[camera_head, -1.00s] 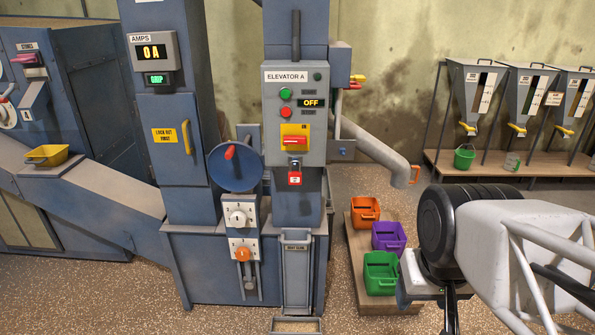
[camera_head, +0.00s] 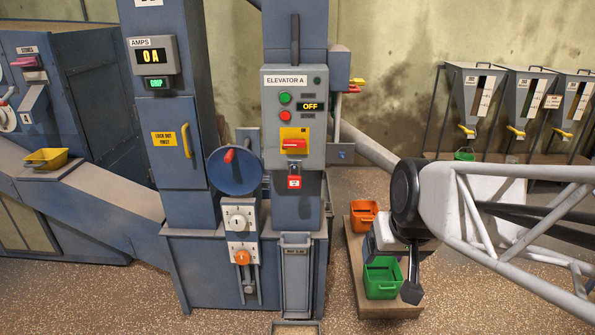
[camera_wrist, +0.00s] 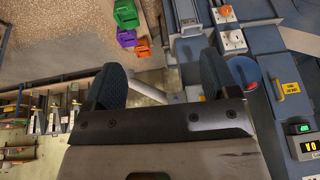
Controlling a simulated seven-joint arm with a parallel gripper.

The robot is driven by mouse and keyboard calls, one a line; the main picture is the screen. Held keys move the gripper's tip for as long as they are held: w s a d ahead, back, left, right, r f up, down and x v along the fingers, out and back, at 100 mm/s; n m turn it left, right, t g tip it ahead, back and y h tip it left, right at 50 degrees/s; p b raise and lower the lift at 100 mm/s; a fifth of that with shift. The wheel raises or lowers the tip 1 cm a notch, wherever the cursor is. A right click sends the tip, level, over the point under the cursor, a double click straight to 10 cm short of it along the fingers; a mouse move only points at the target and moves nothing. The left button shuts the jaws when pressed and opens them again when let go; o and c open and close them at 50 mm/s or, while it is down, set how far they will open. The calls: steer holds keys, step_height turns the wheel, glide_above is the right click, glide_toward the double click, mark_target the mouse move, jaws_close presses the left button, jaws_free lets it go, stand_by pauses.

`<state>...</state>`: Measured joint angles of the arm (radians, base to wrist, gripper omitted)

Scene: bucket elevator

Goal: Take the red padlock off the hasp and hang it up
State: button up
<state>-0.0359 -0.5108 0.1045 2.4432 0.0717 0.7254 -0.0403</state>
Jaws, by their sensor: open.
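The small red padlock (camera_head: 294,182) with a white label hangs below the red handle (camera_head: 294,145) on a yellow plate, on the grey ELEVATOR A box (camera_head: 270,125). My gripper (camera_head: 391,268) is to the right of the padlock and lower, in front of the coloured bins, well apart from the padlock. In the wrist view, the two dark fingers (camera_wrist: 160,68) are spread with nothing between them. I cannot make out the padlock in the wrist view.
Yellow and red pieces (camera_head: 354,85) stick out from the column's right side. A blue disc (camera_head: 235,170) with a red handle juts out left of the padlock. Orange (camera_head: 361,220) and green (camera_head: 382,284) bins stand on a low platform. A slanted pipe (camera_head: 365,146) runs behind my arm.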

steer(key=w+a+f+t+y, duration=0.15)
steer(key=w+a, duration=0.25)
steer(key=w, duration=0.8)
steer(key=w+a+f+t, duration=0.1)
steer(key=w+a+t, duration=0.3)
steer(key=w, duration=0.9)
steer(key=t+h, duration=0.2)
steer(key=t, duration=0.2)
glide_toward(294, 180)
steer(key=x, duration=0.3)
steer(key=shift+w+d, duration=0.25)
steer(key=shift+x, duration=1.3)
steer(key=shift+f, duration=0.1)
steer(key=shift+x, duration=2.55)
steer(key=shift+s+a+f, duration=0.1)
steer(key=shift+a, duration=0.1)
